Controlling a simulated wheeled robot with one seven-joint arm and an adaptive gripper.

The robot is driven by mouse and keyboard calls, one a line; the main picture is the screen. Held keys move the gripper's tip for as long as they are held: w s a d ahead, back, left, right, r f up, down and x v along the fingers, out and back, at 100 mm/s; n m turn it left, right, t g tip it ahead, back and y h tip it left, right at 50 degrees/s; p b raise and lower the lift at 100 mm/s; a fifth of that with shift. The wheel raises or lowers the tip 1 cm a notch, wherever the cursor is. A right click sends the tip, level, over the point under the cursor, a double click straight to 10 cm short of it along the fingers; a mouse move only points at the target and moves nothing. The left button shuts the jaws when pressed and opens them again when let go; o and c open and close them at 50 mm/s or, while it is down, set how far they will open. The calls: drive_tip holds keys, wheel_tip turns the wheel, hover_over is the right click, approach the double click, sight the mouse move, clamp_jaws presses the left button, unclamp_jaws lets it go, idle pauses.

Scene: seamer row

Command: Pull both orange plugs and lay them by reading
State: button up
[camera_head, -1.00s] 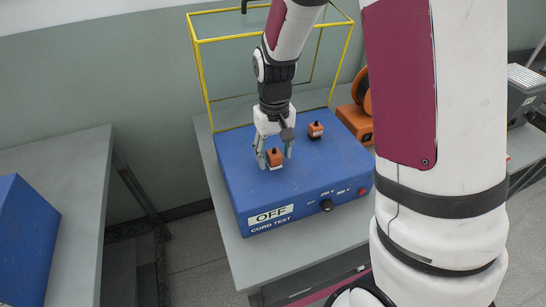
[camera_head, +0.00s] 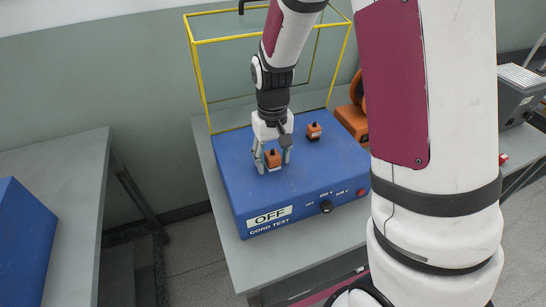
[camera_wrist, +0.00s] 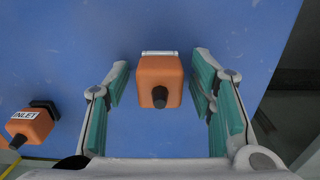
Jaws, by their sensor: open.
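Two orange plugs stand on the blue cord test box (camera_head: 228,172). The nearer plug (camera_head: 273,158) sits between the fingers of my gripper (camera_head: 272,165). In the wrist view this plug (camera_wrist: 160,82) is centred between the two teal finger pads of my open gripper (camera_wrist: 161,95), with a gap on each side. The other plug (camera_head: 314,131) is farther back and to the right. In the wrist view it is at the lower left (camera_wrist: 30,124) and bears an INLET label. The box front reads OFF and CORD TEST.
A yellow frame (camera_head: 240,39) rises behind the box. An orange device (camera_head: 354,118) stands behind and right of the box. Grey table (camera_head: 222,205) shows around the box. Another blue box (camera_head: 22,240) rests on a separate table at the left. A red button (camera_head: 361,192) is on the front.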

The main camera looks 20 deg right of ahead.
sight(273, 154)
idle(0.8)
clamp_jaws()
drive_tip(key=shift+r, duration=0.1)
drive_tip(key=shift+r+p, duration=1.7)
drive_tip(key=shift+r, duration=1.2)
